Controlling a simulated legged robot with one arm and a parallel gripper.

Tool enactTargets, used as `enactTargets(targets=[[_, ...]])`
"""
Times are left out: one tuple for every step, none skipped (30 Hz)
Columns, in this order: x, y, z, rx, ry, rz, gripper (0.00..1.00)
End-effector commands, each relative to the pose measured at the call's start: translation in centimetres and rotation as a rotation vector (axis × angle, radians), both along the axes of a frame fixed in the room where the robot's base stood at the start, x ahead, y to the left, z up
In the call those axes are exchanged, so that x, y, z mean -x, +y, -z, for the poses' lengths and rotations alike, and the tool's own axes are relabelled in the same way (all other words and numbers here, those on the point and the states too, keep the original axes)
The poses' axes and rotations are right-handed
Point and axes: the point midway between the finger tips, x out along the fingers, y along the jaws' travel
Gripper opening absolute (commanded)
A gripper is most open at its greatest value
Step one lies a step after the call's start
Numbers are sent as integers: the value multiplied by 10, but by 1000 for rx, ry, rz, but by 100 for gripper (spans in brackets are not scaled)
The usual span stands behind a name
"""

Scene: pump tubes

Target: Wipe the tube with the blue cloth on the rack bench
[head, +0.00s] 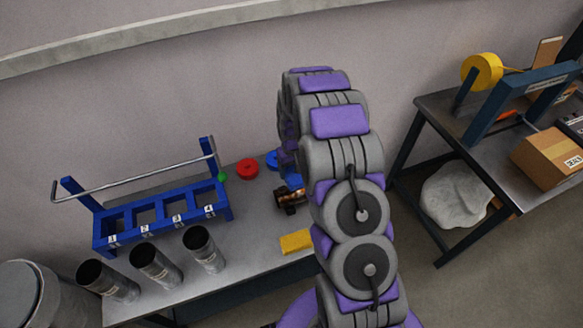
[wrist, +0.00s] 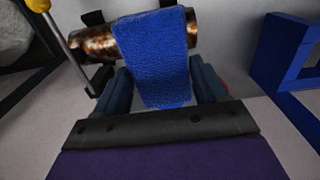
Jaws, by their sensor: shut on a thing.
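The blue cloth (wrist: 155,60) hangs over a shiny, brown-stained metal tube (wrist: 110,42) in the wrist view. The tube lies sideways, with dark supports (wrist: 92,18) beside it. My gripper (wrist: 160,85) has one dark finger on each side of the cloth's lower part and is shut on the cloth. The cloth touches the tube's middle; both tube ends are bare. In the head view the tube (head: 291,198) lies on the rack bench (head: 240,225), with blue cloth (head: 291,181) just behind it. My arm hides most of the gripper there.
A blue rack (head: 160,212) with numbered slots stands at left on the bench, with grey upright tubes (head: 150,262) before it. A red ring (head: 247,168) and yellow block (head: 297,241) lie near the tube. A second table (head: 480,180) stands at right, a pale sack (head: 455,195) beneath.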

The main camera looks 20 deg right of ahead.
Motion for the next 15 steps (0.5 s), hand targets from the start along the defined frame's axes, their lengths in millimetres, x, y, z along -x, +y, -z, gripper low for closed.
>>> enactTargets(targets=[[0, -1, 4, 1, 3, -2, 47], [0, -1, 6, 2, 2, -3, 47], [0, -2, 9, 2, 2, -4, 47], [0, -2, 10, 3, 1, -5, 47], [0, -1, 11, 3, 1, -5, 47], [0, -1, 13, 4, 0, -5, 47], [0, 0, 15, 4, 0, -5, 47], [0, 0, 17, 5, 0, -5, 47], [0, -1, 20, 5, 0, -5, 47], [-1, -1, 22, 4, 0, -5, 47], [-1, -2, 25, 4, 0, -5, 47], [-1, -3, 28, 3, 0, -5, 47], [-1, -4, 31, 3, 0, -5, 47], [-1, -4, 34, 2, -1, -5, 47], [-1, -5, 37, 2, -1, -5, 47]])
